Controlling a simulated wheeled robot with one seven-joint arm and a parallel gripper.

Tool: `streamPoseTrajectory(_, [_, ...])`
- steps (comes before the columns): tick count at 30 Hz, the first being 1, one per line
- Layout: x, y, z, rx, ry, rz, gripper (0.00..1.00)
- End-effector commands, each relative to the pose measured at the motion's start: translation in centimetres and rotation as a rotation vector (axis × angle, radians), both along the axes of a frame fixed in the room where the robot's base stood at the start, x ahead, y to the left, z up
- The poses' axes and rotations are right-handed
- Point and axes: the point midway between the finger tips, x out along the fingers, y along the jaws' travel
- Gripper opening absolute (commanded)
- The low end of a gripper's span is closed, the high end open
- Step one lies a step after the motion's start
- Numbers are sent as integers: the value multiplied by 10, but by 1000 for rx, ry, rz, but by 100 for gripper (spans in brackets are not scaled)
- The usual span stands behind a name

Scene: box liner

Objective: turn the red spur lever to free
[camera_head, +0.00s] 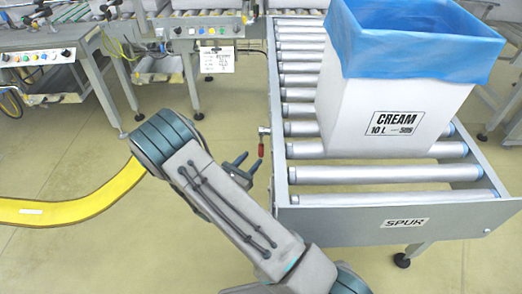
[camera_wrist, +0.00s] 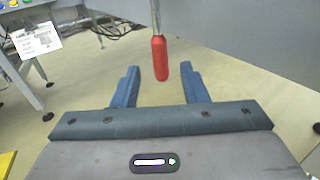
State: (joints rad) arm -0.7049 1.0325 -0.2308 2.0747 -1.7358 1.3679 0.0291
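The red spur lever (camera_head: 261,149) hangs down from a metal pivot on the left side of the roller conveyor labelled SPUR. In the wrist view its red grip (camera_wrist: 159,59) hangs from a grey rod, tip down. My gripper (camera_head: 237,161) is open and just left of the lever in the head view. In the wrist view my gripper (camera_wrist: 158,72) has its two blue fingers apart, with the lever's lower end showing between their tips. I cannot tell whether the lever is within their depth or beyond. I see no contact.
A white CREAM box (camera_head: 385,95) with a blue liner stands on the spur rollers (camera_head: 375,173). The conveyor's side rail (camera_head: 277,130) is close to my gripper. Control benches (camera_head: 40,57) stand behind. A yellow floor strip (camera_head: 70,208) lies left. The floor below the lever is clear.

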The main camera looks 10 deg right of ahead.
Motion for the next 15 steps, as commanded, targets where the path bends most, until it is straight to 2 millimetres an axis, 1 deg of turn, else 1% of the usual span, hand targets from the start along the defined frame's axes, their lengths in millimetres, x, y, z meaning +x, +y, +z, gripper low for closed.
streamPoseTrajectory(1, [8,-10,-3,0,-3,-5,40])
streamPoseTrajectory(6, [30,-33,-2,0,-3,-3,40])
streamPoseTrajectory(10, [42,-44,-2,0,-1,-1,40])
streamPoseTrajectory(15, [49,-52,0,-1,-1,-1,40])
